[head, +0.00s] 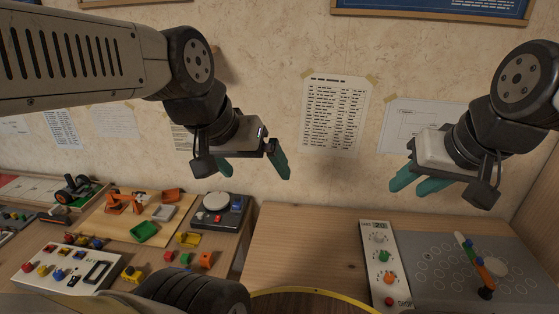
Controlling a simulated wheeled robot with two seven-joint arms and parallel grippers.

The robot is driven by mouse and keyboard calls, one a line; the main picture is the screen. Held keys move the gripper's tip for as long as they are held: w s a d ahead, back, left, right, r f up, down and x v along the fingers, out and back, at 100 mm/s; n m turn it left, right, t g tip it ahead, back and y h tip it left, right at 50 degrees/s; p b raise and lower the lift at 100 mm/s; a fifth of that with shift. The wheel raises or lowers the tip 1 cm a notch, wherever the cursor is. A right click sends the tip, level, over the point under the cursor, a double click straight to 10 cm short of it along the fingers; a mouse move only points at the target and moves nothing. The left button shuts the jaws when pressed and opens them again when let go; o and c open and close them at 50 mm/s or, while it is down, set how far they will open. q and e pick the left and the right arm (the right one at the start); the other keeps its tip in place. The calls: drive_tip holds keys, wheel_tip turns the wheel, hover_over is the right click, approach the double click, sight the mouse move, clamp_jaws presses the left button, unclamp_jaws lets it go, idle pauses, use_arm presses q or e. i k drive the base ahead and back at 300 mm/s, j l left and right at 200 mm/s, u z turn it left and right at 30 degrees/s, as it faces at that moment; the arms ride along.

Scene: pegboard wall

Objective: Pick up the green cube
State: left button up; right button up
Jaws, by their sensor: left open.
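A small green cube (185,258) sits on the wooden table at the lower left, between a red block (169,256) and an orange block (206,259). My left gripper (256,174) is open and empty, with its two teal fingers spread apart. It hangs in the air in front of the wall, above and to the right of the cube. My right gripper (408,190) is in the air at the right, far from the cube. Its teal fingers are seen at an angle, so its opening is unclear.
A green tray (144,232) lies behind the cube. A dark box with a white disc (216,202) stands behind it to the right. A white button panel (68,267) is to the left. A knob panel (384,262) and grey board (462,270) are at right. The middle tabletop is bare.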

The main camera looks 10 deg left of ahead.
sight(184, 260)
drive_tip(key=u, duration=1.55)
